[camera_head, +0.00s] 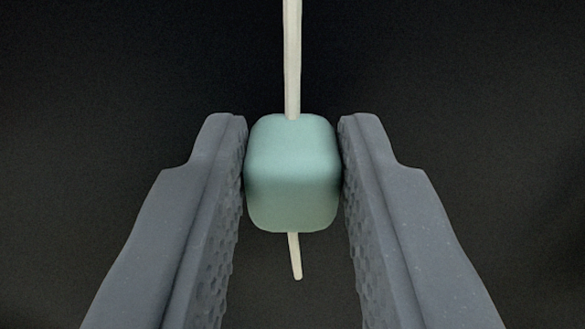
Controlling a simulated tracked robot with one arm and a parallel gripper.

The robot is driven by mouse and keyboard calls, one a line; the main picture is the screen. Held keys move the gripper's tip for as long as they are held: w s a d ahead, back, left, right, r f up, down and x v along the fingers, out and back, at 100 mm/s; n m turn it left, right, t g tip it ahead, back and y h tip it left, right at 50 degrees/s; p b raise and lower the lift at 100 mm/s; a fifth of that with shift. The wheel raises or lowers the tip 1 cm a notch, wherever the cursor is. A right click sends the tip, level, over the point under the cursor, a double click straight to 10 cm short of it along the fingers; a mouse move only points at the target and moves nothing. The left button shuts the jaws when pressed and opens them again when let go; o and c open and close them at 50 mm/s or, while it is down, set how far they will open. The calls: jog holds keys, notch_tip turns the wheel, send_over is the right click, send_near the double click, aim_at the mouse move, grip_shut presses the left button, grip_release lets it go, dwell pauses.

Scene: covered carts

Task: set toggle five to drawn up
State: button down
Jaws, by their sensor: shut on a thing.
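A pale teal toggle (293,172), a rounded block, is in the middle of the head camera view. A cream cord (292,60) runs up from its top to the upper edge of the picture. A short cord end (295,257) hangs below it, tilted slightly. My gripper (293,168) is shut on the toggle, with one grey textured finger on its left side and one on its right. No number shows on the toggle. What the cord's upper part is fixed to is out of view.
The background is plain and dark, with no other objects or edges to make out. The space around the fingers looks clear.

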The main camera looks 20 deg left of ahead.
notch_tip(320, 180, up, 11)
jog(key=p, duration=0.4)
jog(key=shift+a+p, duration=0.15)
jog(key=shift+p, duration=0.15)
jog(key=c, duration=1.2)
grip_release()
jog(key=shift+o, duration=0.2)
jog(key=p+v, duration=0.2)
jog(key=v, duration=1.1)
jog(key=shift+s, duration=0.35)
